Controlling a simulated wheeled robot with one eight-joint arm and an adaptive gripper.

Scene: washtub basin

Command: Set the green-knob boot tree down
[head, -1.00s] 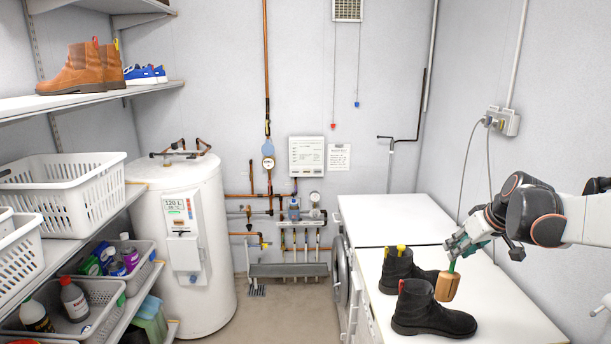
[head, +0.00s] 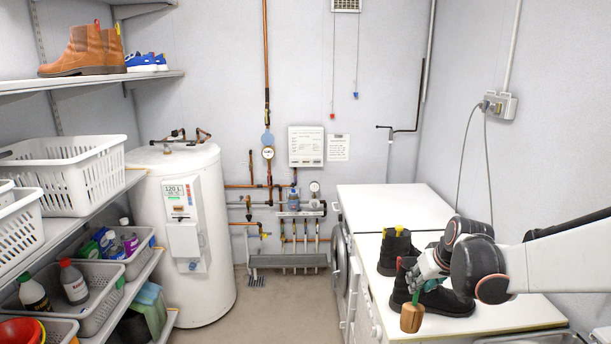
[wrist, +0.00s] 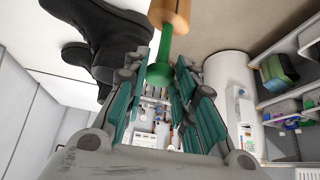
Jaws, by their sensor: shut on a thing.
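The green-knob boot tree has a light wooden block (head: 411,318) and a green stem and knob. It hangs block-down near the front left edge of the white machine top (head: 500,318); I cannot tell whether it touches the top. My gripper (head: 424,283) is shut on its green end, and its fingers partly hide the stem. In the wrist view the green knob (wrist: 159,72) sits between my fingers (wrist: 160,88), with the wooden block (wrist: 170,10) beyond it.
A black boot (head: 452,302) stands just right of the boot tree, partly hidden by my arm. Another black boot with yellow tabs (head: 397,253) stands behind it. The rear white top (head: 390,207) is clear. Shelves with baskets (head: 68,175) line the left wall.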

